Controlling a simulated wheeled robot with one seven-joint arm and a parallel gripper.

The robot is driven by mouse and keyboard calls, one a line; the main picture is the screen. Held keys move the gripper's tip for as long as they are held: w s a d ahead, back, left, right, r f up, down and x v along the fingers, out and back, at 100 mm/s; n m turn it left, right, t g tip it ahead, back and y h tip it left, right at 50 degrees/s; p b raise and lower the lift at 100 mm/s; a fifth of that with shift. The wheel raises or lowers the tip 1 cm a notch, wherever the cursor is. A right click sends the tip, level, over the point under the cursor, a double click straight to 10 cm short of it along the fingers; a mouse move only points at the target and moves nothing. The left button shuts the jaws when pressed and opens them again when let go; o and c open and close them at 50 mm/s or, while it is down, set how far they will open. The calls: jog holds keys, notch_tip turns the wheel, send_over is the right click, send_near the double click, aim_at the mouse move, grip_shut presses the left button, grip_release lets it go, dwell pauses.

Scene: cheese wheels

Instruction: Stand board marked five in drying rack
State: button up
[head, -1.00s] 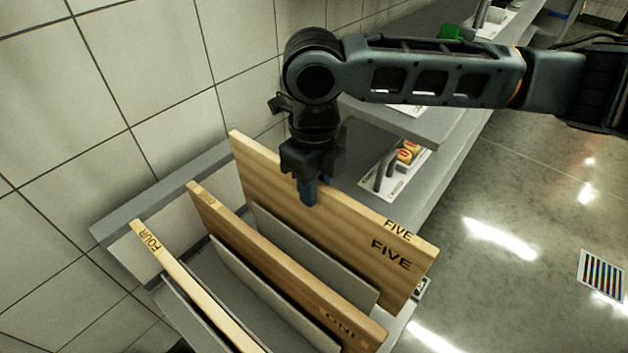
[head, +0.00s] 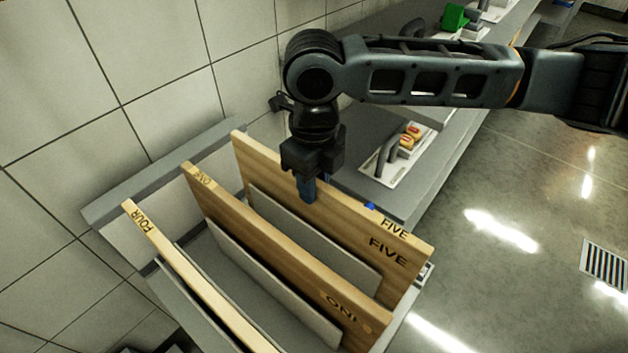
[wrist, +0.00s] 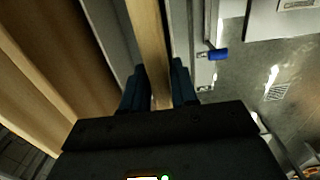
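Board five (head: 345,232) is a tan wooden board marked FIVE, standing upright on its long edge at the right end of the grey drying rack (head: 270,250). My gripper (head: 308,190) points down at its top edge. In the wrist view the two dark blue fingers (wrist: 158,88) lie on both faces of board five (wrist: 150,40), shut on it. A grey rack divider stands just left of board five. Its lower edge is hidden, so I cannot tell whether it rests on the rack floor.
Board one (head: 290,262) and board four (head: 185,270) stand in the rack to the left, roughly parallel. A tiled wall (head: 150,60) is behind. A counter (head: 440,175) with a white tray (head: 395,165) lies to the right. Open floor (head: 510,250) is at far right.

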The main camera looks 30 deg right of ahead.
jog(key=o, duration=0.4)
jog(key=shift+o, duration=0.2)
